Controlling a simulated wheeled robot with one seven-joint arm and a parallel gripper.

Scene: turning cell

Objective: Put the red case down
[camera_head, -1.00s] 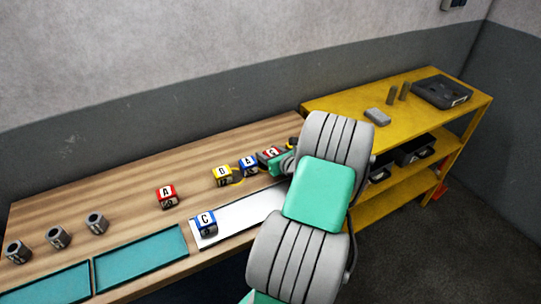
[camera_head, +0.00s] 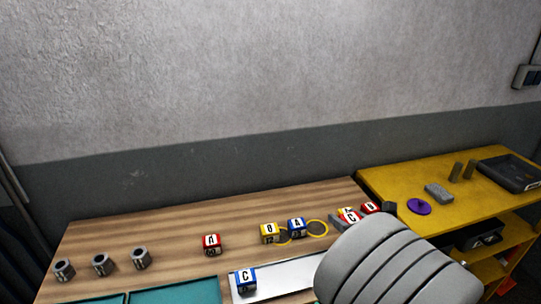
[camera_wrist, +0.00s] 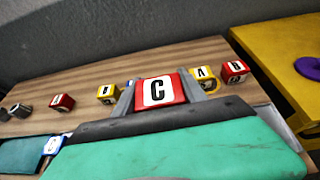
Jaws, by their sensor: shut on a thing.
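My gripper (camera_wrist: 166,94) is shut on a red case with a white C label (camera_wrist: 157,91), one finger on each side of it. In the head view the held red case (camera_head: 349,217) is at the back right of the wooden bench, partly hidden by my arm. I cannot tell whether its underside touches the bench. A yellow case (camera_wrist: 206,77) and a red B case (camera_wrist: 235,71) stand just beyond it to the right. Another red case, marked A (camera_head: 211,244), stands apart at mid-bench.
A yellow B case (camera_head: 269,234) and blue A case (camera_head: 297,227) stand by yellow rings (camera_head: 317,228). A blue C case (camera_head: 245,280) is on a white mat (camera_head: 285,277). A yellow shelf (camera_head: 400,190) bears a purple disc (camera_head: 419,207). Bare wood lies mid-left.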

